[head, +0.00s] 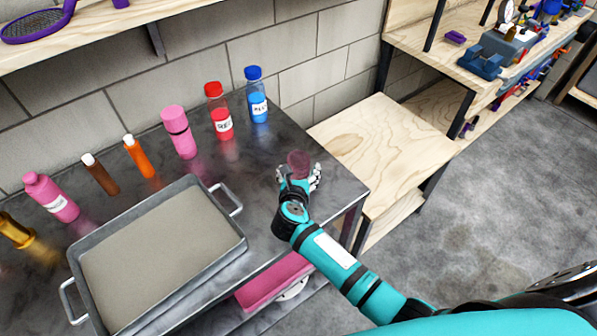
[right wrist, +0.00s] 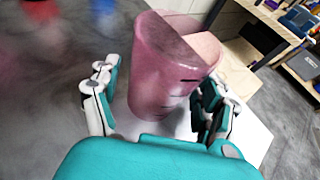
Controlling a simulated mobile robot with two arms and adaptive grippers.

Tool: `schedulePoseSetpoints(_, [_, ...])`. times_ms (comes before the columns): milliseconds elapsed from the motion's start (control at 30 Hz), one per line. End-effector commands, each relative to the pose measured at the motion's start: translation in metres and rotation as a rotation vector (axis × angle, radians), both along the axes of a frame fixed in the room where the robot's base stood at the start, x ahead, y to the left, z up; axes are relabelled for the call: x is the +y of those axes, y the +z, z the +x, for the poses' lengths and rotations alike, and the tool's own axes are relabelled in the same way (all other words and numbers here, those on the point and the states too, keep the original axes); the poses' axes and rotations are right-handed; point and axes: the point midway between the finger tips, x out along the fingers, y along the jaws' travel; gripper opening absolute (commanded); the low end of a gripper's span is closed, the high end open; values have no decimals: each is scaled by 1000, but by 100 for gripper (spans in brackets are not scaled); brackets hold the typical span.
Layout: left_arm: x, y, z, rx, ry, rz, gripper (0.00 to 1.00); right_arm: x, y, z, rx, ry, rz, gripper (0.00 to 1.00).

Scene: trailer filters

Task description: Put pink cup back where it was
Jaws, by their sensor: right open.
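The pink cup (head: 299,160) is a small translucent tumbler near the right end of the dark metal table (head: 262,200). My right gripper (head: 298,176) is at the cup, with its fingers on either side. In the right wrist view the cup (right wrist: 165,75) stands between the two open fingers of the gripper (right wrist: 160,105), tilted in the picture. I cannot tell whether the fingers touch it. The cup's lower part is partly hidden by the gripper. My left gripper is not in view.
A grey metal tray (head: 240,246) with handles lies left of my right arm. A wooden shelf unit (head: 370,135) stands to the right.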

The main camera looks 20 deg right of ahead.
Motion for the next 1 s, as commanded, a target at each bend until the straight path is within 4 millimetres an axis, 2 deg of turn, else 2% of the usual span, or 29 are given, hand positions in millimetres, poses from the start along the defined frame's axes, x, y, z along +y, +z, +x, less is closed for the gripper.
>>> schedulePoseSetpoints(267, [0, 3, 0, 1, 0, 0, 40, 2, 5, -3, 1, 1, 1, 78])
schedulePoseSetpoints(700, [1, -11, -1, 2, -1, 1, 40, 33, 36, -78, 2, 0, 4, 78])
schedulePoseSetpoints(833, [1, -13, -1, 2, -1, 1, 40, 39, 44, -93, 1, 1, 2, 78])
schedulePoseSetpoints(1000, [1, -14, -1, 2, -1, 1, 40, 43, 50, -102, 1, -1, 0, 78])
